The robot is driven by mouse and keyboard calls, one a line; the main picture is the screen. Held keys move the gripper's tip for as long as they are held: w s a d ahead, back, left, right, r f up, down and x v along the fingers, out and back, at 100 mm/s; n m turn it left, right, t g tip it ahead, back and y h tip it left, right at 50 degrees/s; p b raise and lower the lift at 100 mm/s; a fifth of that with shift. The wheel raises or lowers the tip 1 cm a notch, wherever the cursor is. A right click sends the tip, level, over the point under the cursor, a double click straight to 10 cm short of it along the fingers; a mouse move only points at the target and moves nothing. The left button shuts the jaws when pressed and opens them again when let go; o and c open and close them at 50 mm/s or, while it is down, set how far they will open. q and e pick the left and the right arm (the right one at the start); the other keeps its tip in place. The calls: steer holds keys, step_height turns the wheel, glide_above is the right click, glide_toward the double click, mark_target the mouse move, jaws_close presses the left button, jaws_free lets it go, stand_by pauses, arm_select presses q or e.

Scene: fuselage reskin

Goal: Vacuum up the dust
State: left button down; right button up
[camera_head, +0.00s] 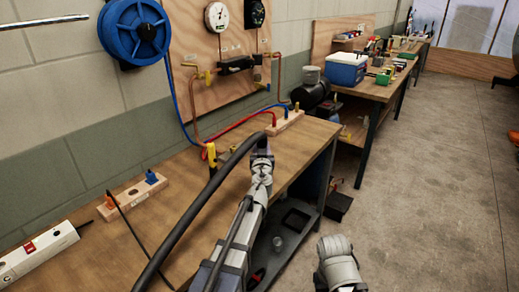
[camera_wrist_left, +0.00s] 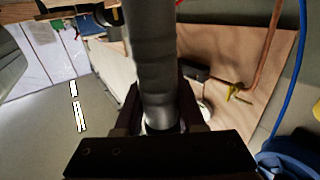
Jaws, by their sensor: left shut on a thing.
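My left gripper (camera_head: 262,152) is over the near workbench, beside its right edge. It is shut on a dark vacuum hose (camera_head: 205,192), which curves from the bottom of the head view up to the gripper. In the left wrist view, the left gripper's fingers (camera_wrist_left: 160,108) close on both sides of the grey hose tube (camera_wrist_left: 152,55). The tube's far end is out of sight. No dust can be made out in either view. A grey-white link of my right arm shows at the bottom of the head view; its gripper is not visible.
The wooden workbench (camera_head: 235,215) carries a power strip (camera_head: 35,250), a socket block (camera_head: 133,196) and a connector block (camera_head: 285,122). Red and blue lines run to a wall panel (camera_head: 215,50) with gauges. A blue reel (camera_head: 135,30) hangs left. Concrete floor (camera_head: 430,190) is open right.

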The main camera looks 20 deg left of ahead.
arm_select(q)
steer(key=w+d+r+p, duration=0.1)
steer(key=w+r+p, duration=0.2)
steer(key=r+p, duration=0.4)
steer(key=shift+w+d+r, duration=0.15)
steer(key=shift+w+r, duration=0.1)
steer(key=shift+r, duration=0.05)
stand_by(1.4)
steer(key=shift+p, duration=0.35)
stand_by(0.4)
step_height(320, 180, up, 2)
steer(key=shift+r+p, duration=0.15)
steer(key=shift+p, duration=0.9)
